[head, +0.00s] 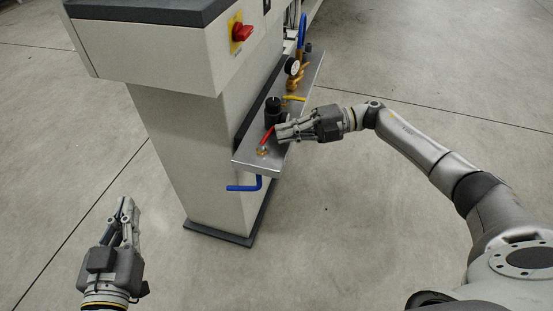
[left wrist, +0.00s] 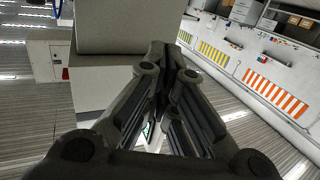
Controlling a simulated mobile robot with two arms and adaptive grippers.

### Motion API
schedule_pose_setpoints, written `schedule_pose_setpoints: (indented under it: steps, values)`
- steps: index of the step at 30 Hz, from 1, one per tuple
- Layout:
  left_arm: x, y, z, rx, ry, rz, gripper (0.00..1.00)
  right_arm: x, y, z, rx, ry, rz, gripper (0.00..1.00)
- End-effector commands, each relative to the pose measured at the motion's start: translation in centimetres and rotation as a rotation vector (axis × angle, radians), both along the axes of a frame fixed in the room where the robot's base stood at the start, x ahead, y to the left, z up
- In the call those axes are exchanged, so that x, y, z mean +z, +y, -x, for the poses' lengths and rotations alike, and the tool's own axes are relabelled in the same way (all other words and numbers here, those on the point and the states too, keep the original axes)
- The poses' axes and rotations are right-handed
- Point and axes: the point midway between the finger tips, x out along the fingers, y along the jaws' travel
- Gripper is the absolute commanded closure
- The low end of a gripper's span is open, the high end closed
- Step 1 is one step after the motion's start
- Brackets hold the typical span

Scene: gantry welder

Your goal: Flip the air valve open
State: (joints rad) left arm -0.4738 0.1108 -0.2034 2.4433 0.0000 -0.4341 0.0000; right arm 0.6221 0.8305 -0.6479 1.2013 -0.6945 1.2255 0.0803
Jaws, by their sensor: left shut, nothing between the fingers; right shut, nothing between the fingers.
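A metal shelf (head: 243,160) on the side of the machine carries the valve fittings. A red lever (head: 267,135) slants up from a brass fitting (head: 262,151) near the shelf's front end. A yellow lever (head: 293,98) sits further back, and a blue handle (head: 243,187) hangs under the shelf. I cannot tell which one is the air valve. My right gripper (head: 281,131) is shut, its fingertips close beside the red lever; I cannot tell whether they touch. My left gripper (head: 126,204) is shut and empty, low at the left, away from the shelf. It also shows in the left wrist view (left wrist: 162,55).
A black regulator (head: 272,108) stands beside the red lever, and a gauge (head: 292,66) with brass fittings is further back. The floor around is clear.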

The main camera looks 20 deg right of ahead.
Motion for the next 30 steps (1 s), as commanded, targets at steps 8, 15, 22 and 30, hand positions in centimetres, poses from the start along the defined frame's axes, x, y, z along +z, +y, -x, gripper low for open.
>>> schedule_pose_setpoints:
  steps: [8,15,22,30]
  values:
    - [0.9,-0.2,-0.1,-0.003,-0.047,0.012,1.00,0.0,0.0,-0.3,0.000,-0.001,0.000,1.00]
    - [1.0,-0.2,-0.1,-0.003,-0.051,0.013,1.00,0.0,0.0,-0.3,0.000,0.000,0.000,1.00]
    - [1.0,-0.2,-0.1,-0.003,-0.051,0.013,1.00,0.0,0.0,-0.3,0.000,0.000,0.000,1.00]
    - [-0.9,0.2,0.2,0.004,0.056,-0.014,1.00,0.5,-0.2,0.1,0.001,0.000,0.001,1.00]
